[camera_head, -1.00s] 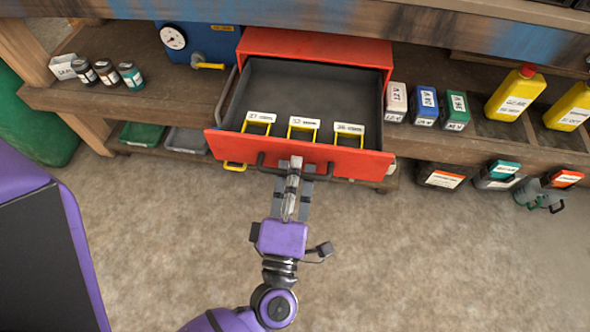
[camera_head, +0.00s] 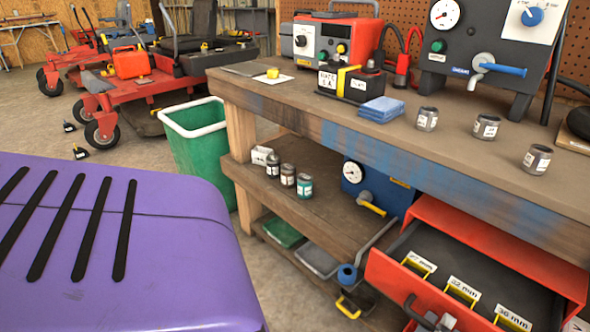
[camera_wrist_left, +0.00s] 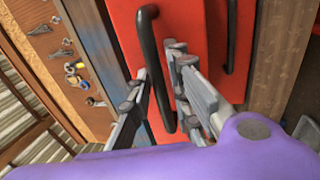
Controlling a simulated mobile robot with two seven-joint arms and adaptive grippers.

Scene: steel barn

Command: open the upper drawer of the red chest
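The red chest (camera_head: 503,228) sits on the bench's lower shelf at the lower right of the head view. Its upper drawer (camera_head: 470,300) is pulled well out, showing a dark inside with several yellow, size-labelled dividers; the frame cuts off its near part. In the left wrist view, the black drawer handle (camera_wrist_left: 154,70) stands off the red front (camera_wrist_left: 190,18). My left gripper (camera_wrist_left: 158,88) has its fingers on either side of this handle, with gaps showing, so it looks open. Only a bit of it shows at the head view's bottom edge. My right gripper is not in view.
A wooden workbench (camera_head: 300,112) runs above the chest, with a blue gauge box (camera_head: 365,190) left of it. Several small jars (camera_head: 288,176) stand on the shelf. A green bin (camera_head: 200,150) and red mowers (camera_head: 130,80) stand farther left.

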